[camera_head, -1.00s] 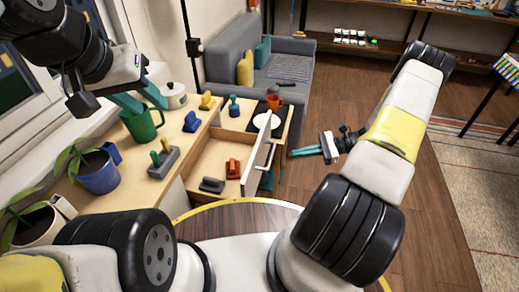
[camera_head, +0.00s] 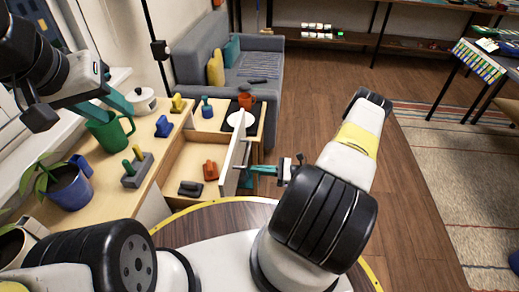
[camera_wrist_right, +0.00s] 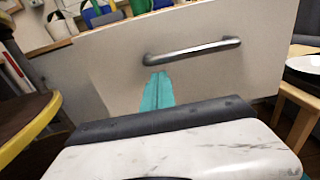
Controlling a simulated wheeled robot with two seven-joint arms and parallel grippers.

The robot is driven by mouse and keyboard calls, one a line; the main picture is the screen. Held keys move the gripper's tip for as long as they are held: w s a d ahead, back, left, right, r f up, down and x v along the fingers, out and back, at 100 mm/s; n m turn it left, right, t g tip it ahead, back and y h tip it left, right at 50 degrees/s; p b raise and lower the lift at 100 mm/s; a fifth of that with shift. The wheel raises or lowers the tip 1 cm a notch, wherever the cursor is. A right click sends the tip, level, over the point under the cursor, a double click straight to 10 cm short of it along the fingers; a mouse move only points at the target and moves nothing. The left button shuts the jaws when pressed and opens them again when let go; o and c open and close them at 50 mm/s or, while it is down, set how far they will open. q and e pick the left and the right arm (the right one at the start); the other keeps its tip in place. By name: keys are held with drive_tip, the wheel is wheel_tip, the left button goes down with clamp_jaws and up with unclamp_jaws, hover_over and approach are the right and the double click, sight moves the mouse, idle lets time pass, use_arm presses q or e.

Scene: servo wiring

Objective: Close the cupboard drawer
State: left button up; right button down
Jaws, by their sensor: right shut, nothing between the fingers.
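The cupboard drawer (camera_head: 190,157) is pulled open, with its light front panel (camera_head: 234,160) facing right. In the right wrist view the front panel (camera_wrist_right: 110,72) fills most of the picture, and its grey bar handle (camera_wrist_right: 192,50) lies above the fingertips. My right gripper (camera_head: 254,170) is shut and empty, its teal fingers pointing at the front panel. In the wrist view the fingertips (camera_wrist_right: 158,78) are just below the handle's left end; I cannot tell whether they touch the panel. My left gripper (camera_head: 108,104) has its teal fingers apart over the green mug (camera_head: 108,133).
A red object (camera_head: 210,170) and a dark block (camera_head: 190,188) lie in the drawer. The floor (camera_head: 310,125) at right is clear.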

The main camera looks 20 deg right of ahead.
sight(242, 168)
drive_tip(key=x, duration=0.6)
drive_tip(key=shift+a, duration=0.1)
drive_tip(key=x, duration=2.3)
drive_tip(key=shift+w+a, duration=0.2)
drive_tip(key=shift+r, duration=0.2)
